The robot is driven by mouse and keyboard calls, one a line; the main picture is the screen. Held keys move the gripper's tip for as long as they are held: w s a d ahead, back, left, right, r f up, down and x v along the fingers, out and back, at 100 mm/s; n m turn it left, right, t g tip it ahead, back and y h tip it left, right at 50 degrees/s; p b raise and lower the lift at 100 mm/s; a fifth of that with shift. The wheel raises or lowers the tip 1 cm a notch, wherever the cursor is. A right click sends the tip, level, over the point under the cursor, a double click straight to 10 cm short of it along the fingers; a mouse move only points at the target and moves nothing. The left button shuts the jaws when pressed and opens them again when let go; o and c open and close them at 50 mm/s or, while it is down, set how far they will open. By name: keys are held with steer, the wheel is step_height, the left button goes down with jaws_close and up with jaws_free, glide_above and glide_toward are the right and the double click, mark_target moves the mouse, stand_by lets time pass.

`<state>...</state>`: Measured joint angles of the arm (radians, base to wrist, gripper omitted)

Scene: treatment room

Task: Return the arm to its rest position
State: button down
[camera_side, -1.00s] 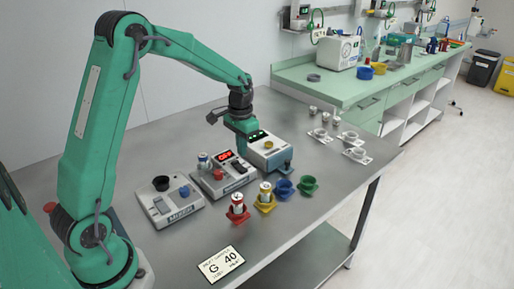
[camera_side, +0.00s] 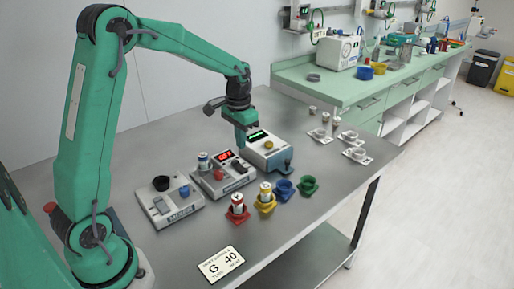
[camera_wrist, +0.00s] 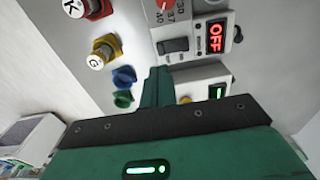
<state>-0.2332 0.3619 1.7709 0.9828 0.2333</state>
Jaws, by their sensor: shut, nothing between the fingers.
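My gripper (camera_side: 240,138) is shut and empty. Its fingers point down, by the left edge of a white-and-blue device (camera_side: 268,150) with a green-lit display. In the side view I cannot tell whether they clear it. The shut fingers (camera_wrist: 158,77) stand in the middle of the wrist view. My arm reaches over the grey table (camera_side: 310,215) from the left, elbow high. Left of the gripper is a device with a red display (camera_side: 225,155), a red knob and a black rocker switch. In the wrist view its display (camera_wrist: 216,37) reads OFF.
A grey device with a blue knob (camera_side: 184,191) stands left. Capped vials sit in red (camera_side: 238,215) and yellow (camera_side: 265,207) holders, beside empty blue (camera_side: 284,191) and green (camera_side: 308,186) cups. White cups (camera_side: 356,153) stand right. A G 40 card (camera_side: 221,265) lies in front.

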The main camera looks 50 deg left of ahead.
steer(key=s+d+r+t, duration=0.3)
steer(key=s+d+r, duration=0.3)
steer(key=s+r, duration=0.3)
steer(key=s+d+r+t, duration=0.1)
steer(key=s+d, duration=0.1)
steer(key=s, duration=0.4)
steer(key=s+d+r+t, duration=0.1)
steer(key=s+d, duration=0.1)
steer(key=s, duration=0.5)
steer(key=shift+d, duration=0.25)
